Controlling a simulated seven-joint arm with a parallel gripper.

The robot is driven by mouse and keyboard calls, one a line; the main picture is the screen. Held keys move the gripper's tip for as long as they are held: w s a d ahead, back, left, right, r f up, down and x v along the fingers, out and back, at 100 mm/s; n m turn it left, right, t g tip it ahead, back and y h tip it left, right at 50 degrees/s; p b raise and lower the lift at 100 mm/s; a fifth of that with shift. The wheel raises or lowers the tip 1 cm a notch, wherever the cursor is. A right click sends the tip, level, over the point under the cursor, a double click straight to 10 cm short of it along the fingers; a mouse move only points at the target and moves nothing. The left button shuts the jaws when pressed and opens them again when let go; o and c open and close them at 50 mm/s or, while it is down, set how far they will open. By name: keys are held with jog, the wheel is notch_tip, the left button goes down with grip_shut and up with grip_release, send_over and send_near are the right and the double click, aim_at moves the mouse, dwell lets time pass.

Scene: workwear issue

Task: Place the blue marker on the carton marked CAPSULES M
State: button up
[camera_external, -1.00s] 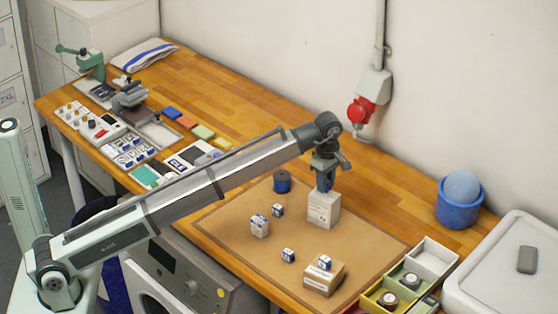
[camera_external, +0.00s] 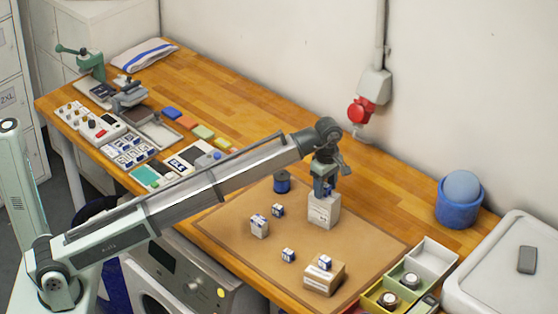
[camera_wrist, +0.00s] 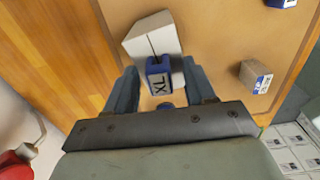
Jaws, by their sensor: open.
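A blue block marked XL (camera_wrist: 158,82) sits between the fingers of my gripper (camera_wrist: 162,92) in the wrist view, at the top of a white carton (camera_wrist: 150,36). The fingers stand apart on either side of it. In the external view my gripper (camera_external: 325,186) is right over this tall white carton (camera_external: 323,212), which stands on the brown mat. A smaller carton (camera_external: 259,226) with a blue-and-white top stands left of it. A low brown carton (camera_external: 323,281) with a small blue-and-white block (camera_external: 325,262) on top is at the front. The carton print is too small to read.
Two small blue-and-white blocks, one left (camera_external: 277,210) and one in front (camera_external: 288,255), lie on the mat (camera_external: 235,228). A divided tray (camera_external: 432,258) is at the right, and a blue tub (camera_external: 458,210) stands near the wall.

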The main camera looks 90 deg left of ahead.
aim_at(325, 185)
jog(key=shift+r, duration=0.1)
notch_tip(325, 185, up, 12)
dwell(0.5)
